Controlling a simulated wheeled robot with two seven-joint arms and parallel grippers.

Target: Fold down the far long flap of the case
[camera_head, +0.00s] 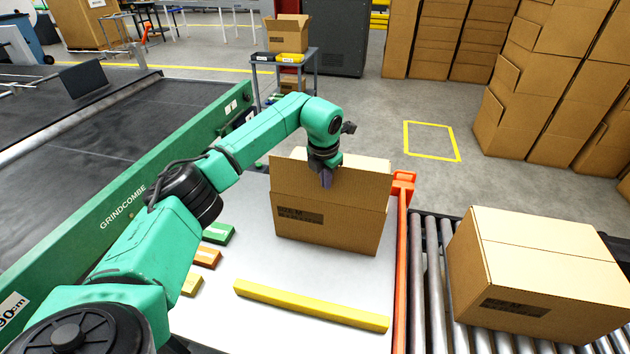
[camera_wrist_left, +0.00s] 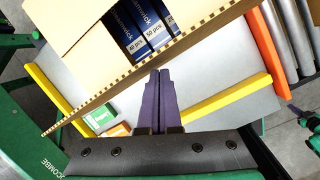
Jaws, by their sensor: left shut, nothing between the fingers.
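The case (camera_head: 345,235) is an open brown carton on the pale table (camera_head: 255,315). In the head view a board panel (camera_head: 368,170) rises behind its near side; the far long flap is partly hidden behind my wrist. My left gripper (camera_head: 326,180) points down at the top of the case, its purple fingers shut and empty. Blue boxes (camera_wrist_left: 130,30) sit inside the case. Whether the fingers touch the board, I cannot tell.
A yellow bar (camera_head: 310,305) lies in front of the case. Green (camera_head: 218,233) and orange (camera_head: 207,257) blocks lie to its left. An orange rail (camera_head: 402,225) borders the roller conveyor on the right, where a closed carton (camera_head: 535,275) stands.

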